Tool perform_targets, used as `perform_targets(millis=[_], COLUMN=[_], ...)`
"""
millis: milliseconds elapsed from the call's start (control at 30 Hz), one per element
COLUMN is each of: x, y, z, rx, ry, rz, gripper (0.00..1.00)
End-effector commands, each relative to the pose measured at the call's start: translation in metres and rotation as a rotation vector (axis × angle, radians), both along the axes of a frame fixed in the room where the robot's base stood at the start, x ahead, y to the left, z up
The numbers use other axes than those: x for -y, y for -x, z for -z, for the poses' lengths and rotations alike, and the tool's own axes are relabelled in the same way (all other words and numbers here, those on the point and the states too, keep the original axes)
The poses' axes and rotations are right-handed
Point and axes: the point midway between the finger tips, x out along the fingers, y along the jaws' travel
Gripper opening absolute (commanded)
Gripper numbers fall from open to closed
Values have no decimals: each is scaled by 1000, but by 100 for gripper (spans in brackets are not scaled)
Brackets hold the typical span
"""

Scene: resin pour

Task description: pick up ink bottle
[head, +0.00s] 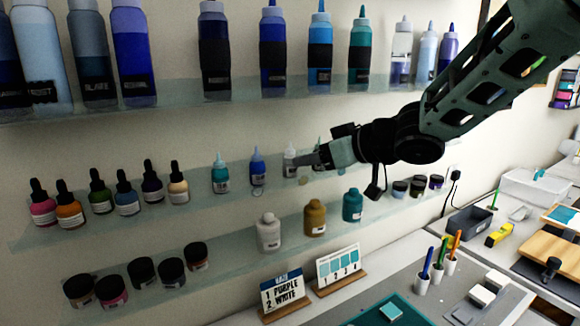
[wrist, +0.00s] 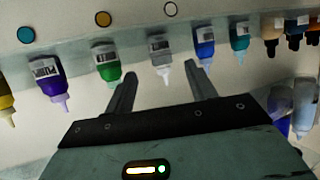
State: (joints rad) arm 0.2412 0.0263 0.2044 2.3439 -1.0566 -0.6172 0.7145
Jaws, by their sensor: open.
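My gripper (head: 308,160) is open at the middle shelf, to the right of the small nozzle bottles. In the wrist view, which looks upside down, the open gripper (wrist: 163,74) faces a white bottle (wrist: 161,52), seen between the fingers and not gripped. The white bottle (head: 290,160) is upright on the shelf, just left of the fingertips in the head view. A green bottle (wrist: 107,65) and a blue bottle (wrist: 205,47) flank it. The blue bottle (head: 257,168) and a teal bottle (head: 220,175) stand farther left. The green one is mostly hidden by my gripper in the head view.
Several dropper bottles (head: 124,195) stand left on the same glass shelf. Large bottles line the upper shelf (head: 180,105). Jars and paint bottles (head: 315,218) fill the lower shelf. A worktop (head: 400,270) with cards, pen holders and a yellow item lies lower right.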

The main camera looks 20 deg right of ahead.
Motion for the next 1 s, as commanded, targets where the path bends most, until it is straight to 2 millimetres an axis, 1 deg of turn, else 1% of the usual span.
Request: perform_targets(millis=[33, 100, 267, 600, 700, 900, 933, 967, 1000], x=[-4, -7, -11, -33, -35, -35, -35, -35, -35], y=[-6, -11, -18, -50, -54, -54, -54, -54, -54], z=[3, 5, 8, 26, 29, 29, 29, 29, 29], rx=[-2, 0, 0, -1, 0, 1, 1, 1, 1], ry=[-1, -1, -1, -1, 1, 1, 1, 1, 1], rz=[-2, -2, 0, -1, 0, 1, 1, 1, 1], gripper=[56, 56, 56, 56, 56, 56, 50, 42, 31])
